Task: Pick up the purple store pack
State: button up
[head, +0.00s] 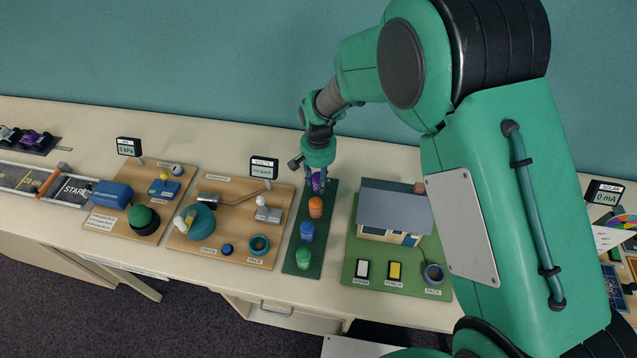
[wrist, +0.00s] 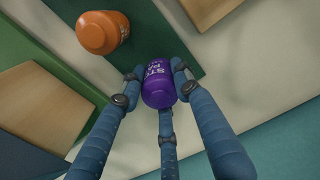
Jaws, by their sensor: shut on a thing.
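The purple store pack (wrist: 158,84) is a small purple cylinder with white lettering, held between the blue fingers of my gripper (wrist: 155,80) in the wrist view. In the head view the purple pack (head: 317,182) shows between the fingers of my gripper (head: 318,177), at the far end of the dark green strip (head: 293,266). My gripper is shut on it. I cannot tell whether the pack touches the strip or is clear of it.
An orange pack (head: 315,207), a blue pack (head: 307,231) and a green pack (head: 304,258) stand in a row on the strip. A wooden board (head: 245,195) with a teal device lies left; a model house (head: 395,210) stands right. The wall is close behind.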

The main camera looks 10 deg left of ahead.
aim_at(318, 175)
notch_tip(318, 175, up, 8)
jog(key=shift+r+p, duration=0.15)
jog(key=shift+p, duration=0.5)
